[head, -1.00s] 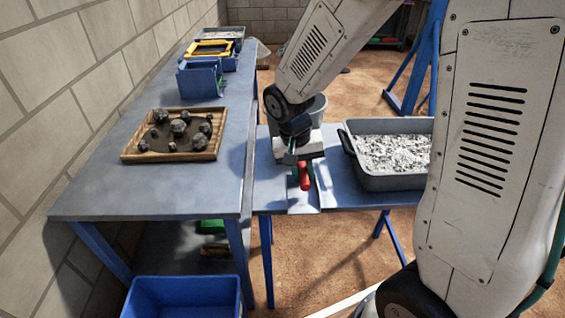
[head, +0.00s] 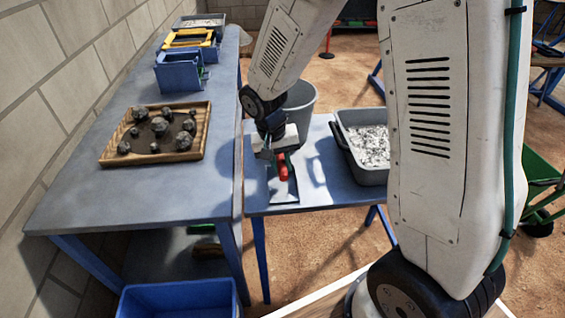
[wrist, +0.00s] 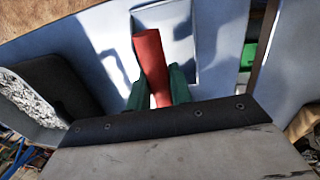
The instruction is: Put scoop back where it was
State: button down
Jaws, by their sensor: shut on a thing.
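The scoop's red handle (head: 283,167) is in my gripper (head: 279,156), above the small side table (head: 322,190) in the head view. In the wrist view the red handle (wrist: 152,58) stands out between the two dark green fingers of my gripper (wrist: 157,92), which are shut on it. A pale flat shape with a dark edge (wrist: 205,40) lies beyond the handle there; I cannot tell if it is the scoop's pan or something on the table. My gripper hides part of the scoop, and whether it touches the table is unclear.
A grey tub of crushed stone (head: 372,172) stands right of my gripper, and a grey bucket (head: 302,105) behind it. Left is the long bench (head: 130,195) with a wooden tray of rocks (head: 106,158) and blue bins (head: 180,75). A blue crate (head: 178,298) is below in front.

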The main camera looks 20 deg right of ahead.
jog(key=shift+f, duration=0.15)
jog(key=c, duration=1.3)
grip_release()
jog(key=shift+o, duration=0.2)
notch_tip(320, 180, up, 12)
jog(key=a, duration=0.2)
jog(key=s+d+r+n, duration=0.1)
jog(key=s+r, duration=0.2)
jog(key=s, duration=0.4)
jog(key=s+d+r+n+t+y, duration=0.1)
jog(key=s+d+r, duration=0.1)
jog(key=s, duration=0.6)
jog(key=s+d+r+n+y, duration=0.1)
jog(key=s+d+r, duration=0.1)
jog(key=s+r, duration=0.3)
jog(key=shift+s+n+t, duration=0.3)
jog(key=shift+s+t, duration=0.1)
jog(key=shift+s, duration=1.35)
